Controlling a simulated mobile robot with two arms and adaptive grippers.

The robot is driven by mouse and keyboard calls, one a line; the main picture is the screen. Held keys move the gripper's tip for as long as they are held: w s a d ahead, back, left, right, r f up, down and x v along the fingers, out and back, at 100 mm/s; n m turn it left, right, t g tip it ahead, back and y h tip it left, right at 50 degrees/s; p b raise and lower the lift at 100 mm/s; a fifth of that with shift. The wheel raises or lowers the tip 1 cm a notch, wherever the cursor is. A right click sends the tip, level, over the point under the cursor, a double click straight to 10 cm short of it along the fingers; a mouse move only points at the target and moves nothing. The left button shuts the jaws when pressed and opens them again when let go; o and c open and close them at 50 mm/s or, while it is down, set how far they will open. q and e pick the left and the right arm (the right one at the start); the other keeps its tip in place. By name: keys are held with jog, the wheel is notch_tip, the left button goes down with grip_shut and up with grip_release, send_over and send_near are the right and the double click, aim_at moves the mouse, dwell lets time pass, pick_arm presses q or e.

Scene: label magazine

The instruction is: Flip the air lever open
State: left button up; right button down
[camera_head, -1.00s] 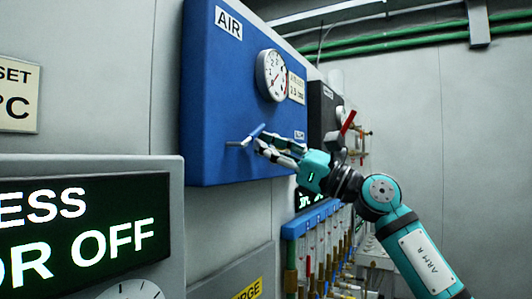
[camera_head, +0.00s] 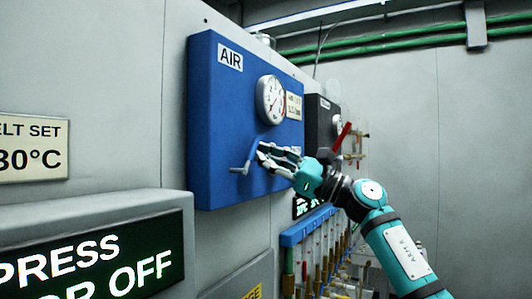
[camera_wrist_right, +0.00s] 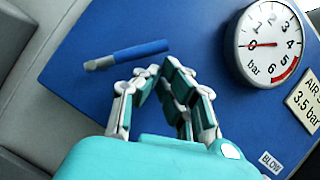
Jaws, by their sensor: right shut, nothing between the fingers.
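The air lever (camera_head: 253,155) is a blue handle with a silver metal end, on the front of the blue AIR panel (camera_head: 222,110). In the head view its handle stands steeply, leaning a little right. It also shows in the right wrist view (camera_wrist_right: 140,51), with the silver end at left. My right gripper (camera_head: 262,153) is shut and empty, its fingertips close beside the handle on its right. In the right wrist view the fingertips (camera_wrist_right: 154,72) lie just below the blue handle; whether they touch it I cannot tell. My left gripper is not in view.
A round pressure gauge (camera_head: 270,100) sits above the lever, its needle near 0 in the right wrist view. A dark panel with a red lever (camera_head: 342,138) is behind, to the right. Below are several tubes under a blue rail (camera_head: 305,226). A lit sign (camera_head: 95,258) stands at lower left.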

jog(key=shift+s+a+r+n+g+p, duration=0.15)
jog(key=shift+r+n+g+p, duration=0.35)
jog(key=shift+n, duration=0.4)
jog(key=shift+s+r, duration=0.1)
jog(key=shift+s+a+r, duration=0.25)
jog(key=shift+s+r, duration=0.2)
pick_arm(q)
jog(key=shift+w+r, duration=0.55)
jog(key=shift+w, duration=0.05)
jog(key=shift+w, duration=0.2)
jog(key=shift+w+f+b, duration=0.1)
jog(key=shift+b, duration=0.2)
